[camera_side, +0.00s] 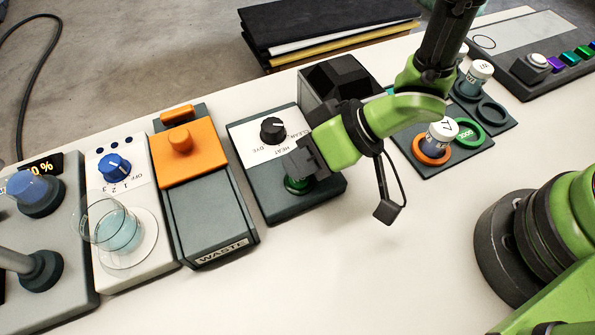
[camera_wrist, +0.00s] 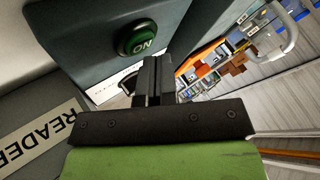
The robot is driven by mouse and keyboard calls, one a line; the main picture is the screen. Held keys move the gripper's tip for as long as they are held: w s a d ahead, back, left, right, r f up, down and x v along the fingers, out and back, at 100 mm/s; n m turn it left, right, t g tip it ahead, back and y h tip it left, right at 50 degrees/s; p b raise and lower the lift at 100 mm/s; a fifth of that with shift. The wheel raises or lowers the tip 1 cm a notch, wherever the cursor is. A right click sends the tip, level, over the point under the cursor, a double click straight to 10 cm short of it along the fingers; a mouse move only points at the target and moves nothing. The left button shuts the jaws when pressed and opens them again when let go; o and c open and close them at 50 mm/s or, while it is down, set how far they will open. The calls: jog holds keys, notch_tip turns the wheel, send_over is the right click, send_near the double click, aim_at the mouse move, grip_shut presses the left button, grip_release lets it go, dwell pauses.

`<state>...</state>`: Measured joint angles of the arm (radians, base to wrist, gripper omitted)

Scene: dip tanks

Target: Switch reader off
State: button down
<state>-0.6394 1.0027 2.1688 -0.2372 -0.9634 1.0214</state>
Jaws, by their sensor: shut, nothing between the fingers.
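A dark control box (camera_side: 325,195) with a white label reading CLEAR, HEAT and DYE stands mid-table in the side view. It has a black knob (camera_side: 272,130) and a round green button (camera_side: 298,186), which reads ON in the wrist view (camera_wrist: 140,38). My gripper (camera_side: 294,166) is shut and empty, its fingertips close over the button in the side view. A READER label (camera_wrist: 40,142) shows on a grey surface at lower left.
A black hooded box (camera_side: 338,78) stands behind the control box. To the left are an orange-lidded waste bin (camera_side: 190,155) and a glass beaker (camera_side: 115,228). To the right, a tray (camera_side: 420,165) holds capped vials. The front table area is clear.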

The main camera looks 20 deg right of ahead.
jog(key=shift+r, duration=3)
jog(key=w+d+r+m+t+h, duration=0.2)
jog(key=d+r+h, duration=0.1)
jog(key=d+r, duration=0.45)
jog(key=w+d+r+m+t+h, duration=0.2)
jog(key=d+r+m, duration=0.1)
jog(key=d+r, duration=0.45)
jog(key=s+d+r+m, duration=0.1)
jog(key=s+d+r, duration=0.1)
jog(key=s+d, duration=0.2)
jog(key=s+d+r+m+h, duration=0.1)
jog(key=s+d+r+m, duration=0.1)
jog(key=s, duration=0.7)
jog(key=shift+s+d+r+h, duration=0.35)
jog(key=shift+d+r, duration=0.2)
jog(key=shift+d, duration=0.5)
